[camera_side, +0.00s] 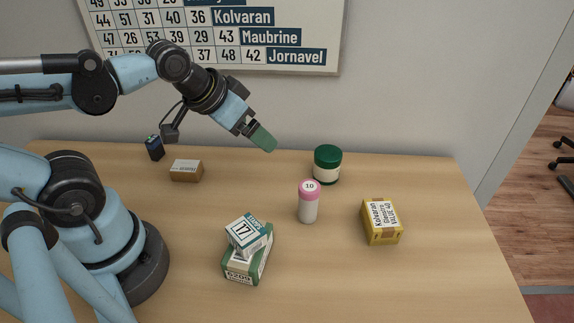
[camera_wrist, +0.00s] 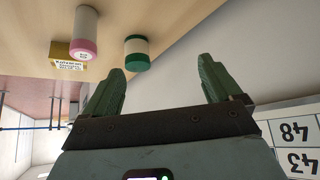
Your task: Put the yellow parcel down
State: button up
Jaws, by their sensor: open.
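The yellow parcel (camera_side: 380,222) lies on the right part of the counter (camera_side: 340,290), with a white label on top reading Kolvaran. It also shows in the wrist view (camera_wrist: 66,54), upper left, beside the pink-capped bottle. My gripper (camera_side: 264,140) is raised above the back of the counter, up and to the left of the parcel and well apart from it. In the wrist view my gripper (camera_wrist: 160,85) has its two green fingers spread with nothing between them.
A pink-capped bottle (camera_side: 308,203) and a green-lidded jar (camera_side: 327,165) stand left of the parcel. A small box (camera_side: 249,234) sits on a green-and-white box (camera_side: 246,266). A brown box (camera_side: 186,170) and dark blue item (camera_side: 154,148) are at the back left. The front right is clear.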

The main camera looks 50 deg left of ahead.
jog(key=w+d+r+m+g+y, duration=0.1)
jog(key=w+d+m+g+y, duration=0.1)
jog(key=w+d+m, duration=0.5)
jog(key=m+t+y, duration=0.1)
jog(key=m+y, duration=0.5)
jog(key=m, duration=0.8)
send_over(390, 229)
jog(key=w+a, duration=0.1)
jog(key=a, duration=0.2)
notch_tip(390, 229, down, 5)
jog(key=shift+w+f, duration=0.1)
jog(key=s+d+f+m, duration=0.1)
jog(key=d, duration=0.1)
jog(key=s+d+f+m+t+y, duration=0.1)
jog(key=s+d+f, duration=0.1)
jog(key=d, duration=0.1)
jog(key=s+d+f+m+t+y, duration=0.1)
jog(key=d+f+m, duration=0.1)
jog(key=d, duration=0.1)
jog(key=shift+s, duration=0.35)
jog(key=shift+s+d+f+y, duration=0.15)
jog(key=shift+s+f+y, duration=0.05)
jog(key=shift+f+y, duration=0.1)
jog(key=x, duration=0.6)
jog(key=shift+w+a+f, duration=0.1)
jog(key=shift+w+a, duration=0.1)
jog(key=shift+a, duration=0.1)
jog(key=shift+x, duration=2.6)
jog(key=shift+s+a, duration=0.1)
jog(key=c, duration=1.2)
